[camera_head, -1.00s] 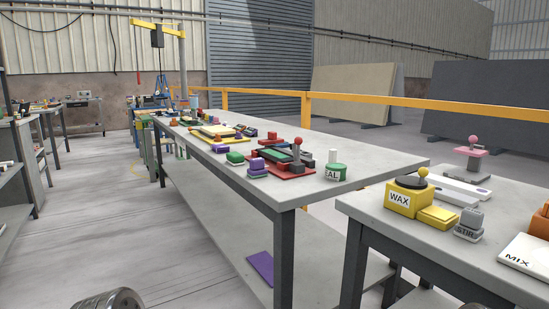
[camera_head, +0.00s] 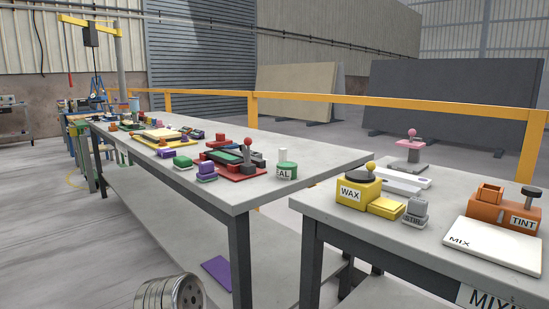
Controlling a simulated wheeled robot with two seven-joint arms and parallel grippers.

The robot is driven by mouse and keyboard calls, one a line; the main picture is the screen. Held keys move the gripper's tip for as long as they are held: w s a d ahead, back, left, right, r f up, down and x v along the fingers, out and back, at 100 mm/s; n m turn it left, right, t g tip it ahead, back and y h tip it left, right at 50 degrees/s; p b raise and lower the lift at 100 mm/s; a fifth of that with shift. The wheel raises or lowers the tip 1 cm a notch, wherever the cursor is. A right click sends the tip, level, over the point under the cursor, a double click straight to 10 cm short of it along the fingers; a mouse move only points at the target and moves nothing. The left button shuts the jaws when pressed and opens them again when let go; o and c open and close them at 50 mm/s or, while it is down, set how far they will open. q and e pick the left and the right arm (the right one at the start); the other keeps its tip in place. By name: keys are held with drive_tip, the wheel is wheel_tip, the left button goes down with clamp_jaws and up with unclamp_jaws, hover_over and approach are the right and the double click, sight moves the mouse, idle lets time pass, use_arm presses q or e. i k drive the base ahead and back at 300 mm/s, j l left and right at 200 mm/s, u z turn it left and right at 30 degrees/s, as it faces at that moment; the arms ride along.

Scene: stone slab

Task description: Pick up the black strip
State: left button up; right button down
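I cannot pick out the black strip with certainty. On the long grey table, a red tray (camera_head: 243,173) carries dark pieces and a green piece, and a dark flat piece (camera_head: 222,157) shows at its left part. These are too small to tell clearly. Neither my left nor my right gripper is in view.
The long table (camera_head: 260,190) also bears a green SEAL pot (camera_head: 287,171) and purple and green blocks. The nearer right table (camera_head: 350,226) holds a yellow WAX box (camera_head: 357,192), a white MIX board (camera_head: 490,244) and an orange TINT box (camera_head: 505,215). Floor at left is open.

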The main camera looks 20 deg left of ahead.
sight(224, 157)
drive_tip(key=j+z, duration=0.7)
drive_tip(key=j, duration=0.15)
drive_tip(key=j+z, duration=0.35)
drive_tip(key=k+j, duration=0.05)
